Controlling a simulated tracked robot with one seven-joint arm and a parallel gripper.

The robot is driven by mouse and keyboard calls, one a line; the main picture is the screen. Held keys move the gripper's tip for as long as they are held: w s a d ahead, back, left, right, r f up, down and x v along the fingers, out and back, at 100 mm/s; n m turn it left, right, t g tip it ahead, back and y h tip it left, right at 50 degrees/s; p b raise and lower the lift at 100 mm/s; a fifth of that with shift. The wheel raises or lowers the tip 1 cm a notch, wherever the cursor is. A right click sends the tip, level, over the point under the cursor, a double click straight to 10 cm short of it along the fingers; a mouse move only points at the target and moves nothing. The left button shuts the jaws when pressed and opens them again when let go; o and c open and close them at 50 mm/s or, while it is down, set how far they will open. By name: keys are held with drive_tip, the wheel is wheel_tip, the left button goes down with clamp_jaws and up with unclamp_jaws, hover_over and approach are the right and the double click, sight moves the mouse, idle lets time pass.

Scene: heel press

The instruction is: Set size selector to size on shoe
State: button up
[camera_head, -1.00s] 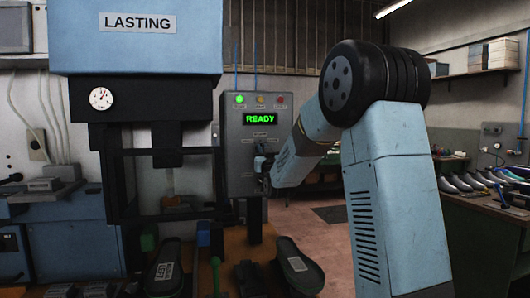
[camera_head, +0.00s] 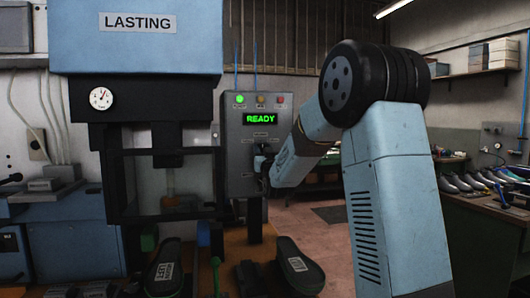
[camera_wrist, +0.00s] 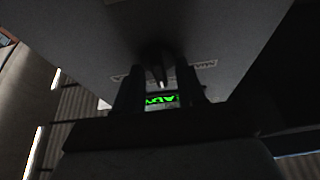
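The size selector, a dark knob with a pale pointer mark (camera_wrist: 157,66), sits on the grey control panel in the wrist view. Dial labels beside it are partly hidden and too small to read. My gripper (camera_wrist: 158,92) has one finger on each side of the knob, with gaps visible between. In the head view my gripper (camera_head: 263,167) is at the lower part of the control panel (camera_head: 232,128) and hides the knob. Two dark shoes with white labels, a left one (camera_head: 165,252) and a right one (camera_head: 303,278), lie in front; the label text is not clearly legible.
The panel's green READY display (camera_head: 260,119) and a green lamp (camera_head: 240,99) are lit. The blue LASTING press (camera_head: 140,48) with its gauge (camera_head: 100,98) stands left of the panel. A bench with several shoes (camera_head: 465,182) is at the right.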

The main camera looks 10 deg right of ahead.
drive_tip(key=shift+s, duration=0.1)
drive_tip(key=v, duration=1.3)
drive_tip(key=shift+s+f, duration=0.2)
drive_tip(key=shift+f, duration=0.1)
drive_tip(key=s+f+g, duration=0.2)
drive_tip(key=s+g, duration=0.3)
drive_tip(key=s, duration=0.7)
drive_tip(key=s+f+g, duration=0.3)
drive_tip(key=s+g, duration=0.3)
drive_tip(key=s, duration=0.6)
drive_tip(key=s+f+g, duration=0.3)
drive_tip(key=s+g, duration=0.2)
drive_tip(key=s, duration=0.7)
drive_tip(key=shift+s+d+f+g, duration=0.15)
drive_tip(key=shift+s+d+g, duration=0.05)
drive_tip(key=shift+d+g, duration=0.2)
drive_tip(key=shift+o, duration=0.2)
